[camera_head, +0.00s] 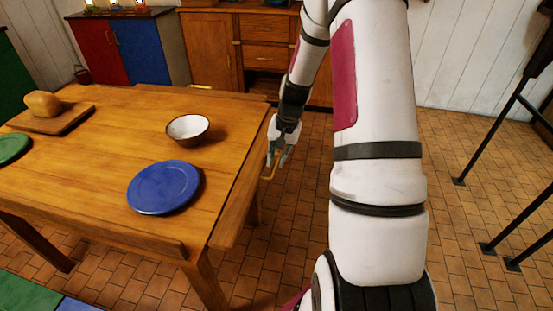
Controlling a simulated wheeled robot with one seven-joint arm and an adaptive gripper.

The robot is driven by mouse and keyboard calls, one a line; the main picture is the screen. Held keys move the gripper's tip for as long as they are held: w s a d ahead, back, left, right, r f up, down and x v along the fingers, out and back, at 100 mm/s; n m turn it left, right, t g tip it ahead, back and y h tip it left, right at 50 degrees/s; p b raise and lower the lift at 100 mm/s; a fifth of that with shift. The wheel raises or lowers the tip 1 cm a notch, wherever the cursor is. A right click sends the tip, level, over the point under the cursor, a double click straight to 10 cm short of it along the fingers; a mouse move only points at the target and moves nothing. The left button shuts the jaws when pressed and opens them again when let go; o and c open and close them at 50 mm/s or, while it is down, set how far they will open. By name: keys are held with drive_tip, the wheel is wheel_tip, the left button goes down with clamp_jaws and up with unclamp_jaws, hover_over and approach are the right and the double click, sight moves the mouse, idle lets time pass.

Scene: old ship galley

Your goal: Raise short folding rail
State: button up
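The wooden table (90,160) has a short folding rail (238,212) along its right edge. This rail hangs folded outward and down, below the level of the tabletop. My gripper (277,163) points down just outside the rail, near its far half. A small tan, handle-like piece (268,175) shows at the fingertips; I cannot tell whether the fingers touch it or hold it. The fingers are small in view, and their gap is unclear.
A blue plate (163,187) and a white bowl (188,129) stand near the table's right side. Bread (43,103) lies on a board (62,122) at the left, near a green plate (12,147). Wooden cabinets (210,52) stand behind. Tiled floor is open at right, beside black metal legs (500,140).

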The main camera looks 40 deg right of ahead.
drive_tip(key=shift+f, duration=0.15)
drive_tip(key=shift+c, duration=0.3)
clamp_jaws()
